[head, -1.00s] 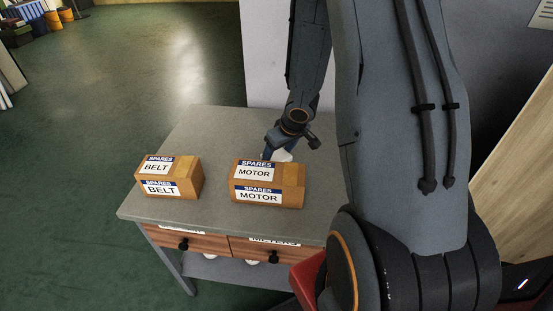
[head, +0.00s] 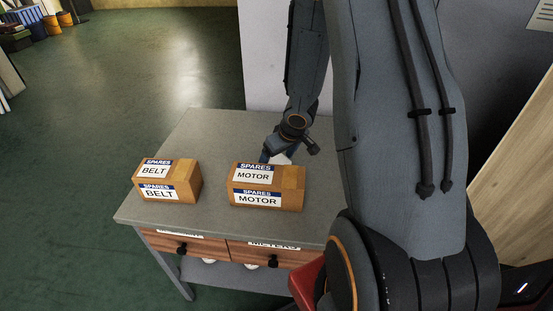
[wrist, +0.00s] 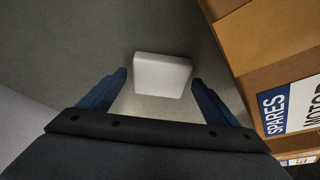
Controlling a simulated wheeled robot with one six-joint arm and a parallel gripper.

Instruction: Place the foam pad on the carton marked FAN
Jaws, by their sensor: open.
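The white foam pad (wrist: 162,75) lies on the grey tabletop just ahead of my gripper (wrist: 160,84), roughly between its two blue fingertips in the wrist view. The gripper is open and empty, close above the table. In the head view my gripper (head: 270,157) is behind the MOTOR carton, and the pad (head: 283,158) shows only partly behind that carton. No carton marked FAN is visible; the two cartons in view read BELT (head: 167,180) and MOTOR (head: 267,186).
The MOTOR carton also stands close on the right in the wrist view (wrist: 270,50). The grey table (head: 210,208) has free room between the cartons and behind BELT. A pale wall panel (head: 262,60) rises behind the table. Drawers (head: 225,250) are below.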

